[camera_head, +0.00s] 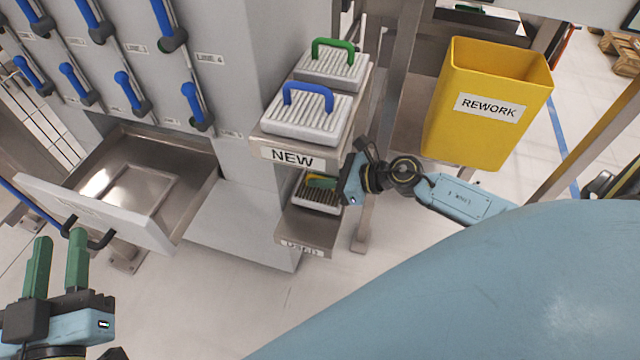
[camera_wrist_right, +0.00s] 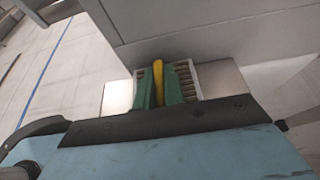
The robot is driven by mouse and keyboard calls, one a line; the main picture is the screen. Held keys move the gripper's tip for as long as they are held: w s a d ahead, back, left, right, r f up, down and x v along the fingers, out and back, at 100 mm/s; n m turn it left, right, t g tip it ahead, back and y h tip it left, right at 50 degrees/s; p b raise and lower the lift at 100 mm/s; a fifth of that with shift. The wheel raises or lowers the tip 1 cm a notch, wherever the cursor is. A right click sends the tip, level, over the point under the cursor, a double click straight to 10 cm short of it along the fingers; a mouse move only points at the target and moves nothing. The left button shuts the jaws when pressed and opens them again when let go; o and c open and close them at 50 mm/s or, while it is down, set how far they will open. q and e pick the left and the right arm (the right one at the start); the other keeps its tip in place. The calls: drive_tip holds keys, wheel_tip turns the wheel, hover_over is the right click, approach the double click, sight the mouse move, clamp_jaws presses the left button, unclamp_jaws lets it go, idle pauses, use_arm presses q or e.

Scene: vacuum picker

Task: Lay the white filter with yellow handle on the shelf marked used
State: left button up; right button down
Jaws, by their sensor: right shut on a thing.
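The white filter with the yellow handle (camera_head: 318,198) is at the lower shelf marked used (camera_head: 305,240), under the upper shelf. My right gripper (camera_head: 322,182) reaches in from the right and is shut on the yellow handle. In the right wrist view the yellow handle (camera_wrist_right: 158,82) stands between the green fingers, with the ribbed white filter (camera_wrist_right: 187,80) beside them. The filter lies flat over the shelf plate; whether it touches it I cannot tell. My left gripper (camera_head: 57,262) is at the lower left, its green fingers apart and empty.
The upper shelf marked NEW (camera_head: 292,157) holds a filter with a blue handle (camera_head: 307,108) and one with a green handle (camera_head: 333,62). An open drawer (camera_head: 110,220) stands out at the left. A yellow REWORK bin (camera_head: 485,105) is at the right.

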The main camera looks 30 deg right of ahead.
use_arm(q)
drive_tip(key=shift+s+d+r+t+h+b, duration=0.1)
drive_tip(key=shift+s+r+t+h+b, duration=0.1)
drive_tip(key=shift+r+t, duration=0.45)
drive_tip(key=shift+s+d+r+t+h+b, duration=0.15)
drive_tip(key=shift+r+t, duration=0.25)
drive_tip(key=shift+r, duration=0.4)
drive_tip(key=shift+s+r+t+h+b, duration=0.1)
drive_tip(key=shift+s+r+t+h, duration=0.15)
drive_tip(key=shift+r+t, duration=0.4)
use_arm(e)
drive_tip(key=shift+w+a+f, duration=0.15)
drive_tip(key=shift+f, duration=0.5)
use_arm(q)
drive_tip(key=shift+r, duration=0.1)
use_arm(e)
drive_tip(key=shift+f, duration=0.15)
drive_tip(key=c, duration=1.5)
unclamp_jaws()
use_arm(q)
drive_tip(key=shift+r, duration=0.15)
